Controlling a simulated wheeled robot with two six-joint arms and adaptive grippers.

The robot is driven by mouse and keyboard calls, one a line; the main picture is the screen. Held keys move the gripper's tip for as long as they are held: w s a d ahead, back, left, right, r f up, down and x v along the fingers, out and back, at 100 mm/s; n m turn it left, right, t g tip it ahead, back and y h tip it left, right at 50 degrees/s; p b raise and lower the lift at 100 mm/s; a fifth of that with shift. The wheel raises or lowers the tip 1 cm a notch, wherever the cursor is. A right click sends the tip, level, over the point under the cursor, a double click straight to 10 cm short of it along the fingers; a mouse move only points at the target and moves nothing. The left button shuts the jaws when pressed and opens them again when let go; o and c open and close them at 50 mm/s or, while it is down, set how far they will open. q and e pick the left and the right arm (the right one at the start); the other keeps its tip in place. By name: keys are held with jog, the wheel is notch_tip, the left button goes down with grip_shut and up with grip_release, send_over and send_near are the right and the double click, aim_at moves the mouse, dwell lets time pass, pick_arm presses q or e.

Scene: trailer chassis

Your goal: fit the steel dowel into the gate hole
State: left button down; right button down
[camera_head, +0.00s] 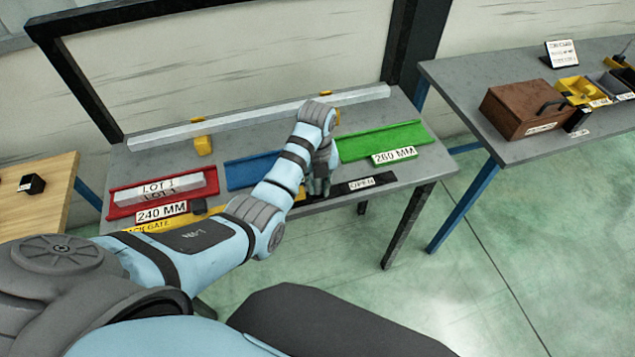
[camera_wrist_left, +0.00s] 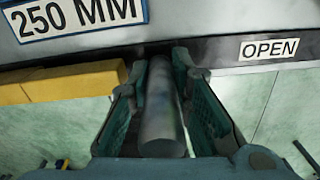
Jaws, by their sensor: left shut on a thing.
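The steel dowel (camera_wrist_left: 163,120) is a grey cylinder between the green-lined fingers of my left gripper (camera_wrist_left: 165,75) in the left wrist view. The gripper is shut on it, with one end toward the camera and the far end at the dark front edge of the bench. In the head view my left gripper (camera_head: 319,186) is at that front edge, beside the black strip labelled OPEN (camera_head: 345,187); the dowel cannot be made out there. A yellow bar lettered GATE (camera_head: 160,226) runs along the edge, partly behind my arm. The gate hole is hidden. My right gripper is not in view.
The grey bench (camera_head: 232,133) carries a red tray (camera_head: 120,204), a blue tray (camera_head: 245,172), a green tray (camera_head: 385,140) and a long pale bar (camera_head: 262,115). A second bench (camera_head: 455,85) with a brown box (camera_head: 520,108) stands right. Green floor is clear in front.

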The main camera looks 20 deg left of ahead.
pick_arm(q)
jog(key=shift+f, duration=0.55)
jog(key=c, duration=1.4)
grip_release()
jog(key=shift+d, duration=0.1)
notch_tip(320, 180, up, 8)
jog(key=shift+d+f, duration=0.1)
jog(key=shift+f, duration=0.1)
jog(key=shift+w, duration=0.1)
